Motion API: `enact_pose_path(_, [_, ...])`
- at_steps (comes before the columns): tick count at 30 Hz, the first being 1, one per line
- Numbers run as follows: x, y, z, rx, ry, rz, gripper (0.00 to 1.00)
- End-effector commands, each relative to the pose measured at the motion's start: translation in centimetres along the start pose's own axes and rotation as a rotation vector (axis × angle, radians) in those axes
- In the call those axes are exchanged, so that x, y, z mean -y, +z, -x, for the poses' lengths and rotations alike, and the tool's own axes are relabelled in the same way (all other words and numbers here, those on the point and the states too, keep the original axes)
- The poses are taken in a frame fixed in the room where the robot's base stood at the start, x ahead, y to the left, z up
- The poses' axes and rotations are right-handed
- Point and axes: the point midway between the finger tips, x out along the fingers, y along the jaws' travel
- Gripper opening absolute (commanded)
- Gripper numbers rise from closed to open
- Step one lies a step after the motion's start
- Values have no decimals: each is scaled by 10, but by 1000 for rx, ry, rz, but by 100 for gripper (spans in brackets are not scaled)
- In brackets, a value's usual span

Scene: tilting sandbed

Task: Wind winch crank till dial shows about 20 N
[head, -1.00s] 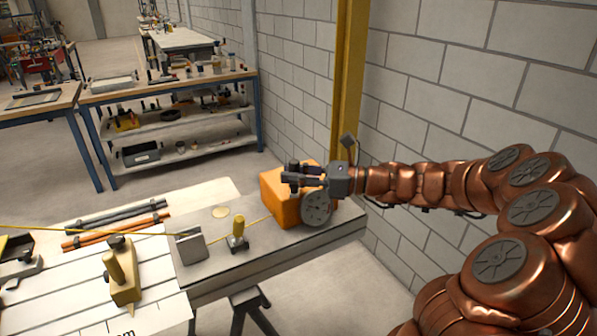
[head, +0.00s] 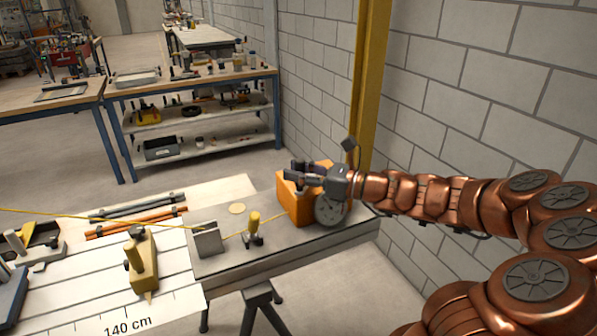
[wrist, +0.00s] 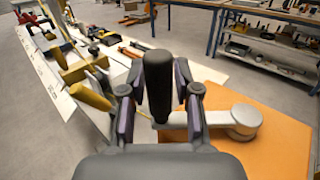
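The orange winch box (head: 290,207) stands at the far end of a grey plate. A round grey dial (head: 332,208) is on its near side; its reading is too small to make out. In the wrist view, the silver crank arm (wrist: 215,119) lies over the orange top, from its hub at right to an upright black handle (wrist: 158,85) at left. My gripper (wrist: 160,75) has one finger on each side of this handle and looks closed on it. In the head view, my gripper (head: 298,177) is over the box and hides most of the crank.
A yellow cord (head: 100,219) runs from the left past an upright grey plate (head: 207,240) and a brass post (head: 254,228) to the winch. A brass pointer block (head: 141,260) stands by the scale. A yellow column (head: 370,85) and block wall are close behind my arm.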

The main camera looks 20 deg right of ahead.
Motion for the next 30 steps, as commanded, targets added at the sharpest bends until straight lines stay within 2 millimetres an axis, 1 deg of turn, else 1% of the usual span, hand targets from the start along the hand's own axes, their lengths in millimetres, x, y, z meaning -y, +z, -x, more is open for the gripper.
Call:
enact_pose_path(1, [0,0,0,0,0,0,40])
enact_pose_path(4, [0,0,0,-1,1,0,50])
enact_pose_path(13, [0,-1,0,-1,1,0,50])
enact_pose_path(17, [0,-1,5,-1,1,1,50])
enact_pose_path(23, [1,-1,26,-2,-1,1,50])
enact_pose_path(30, [1,0,60,0,-2,0,50])
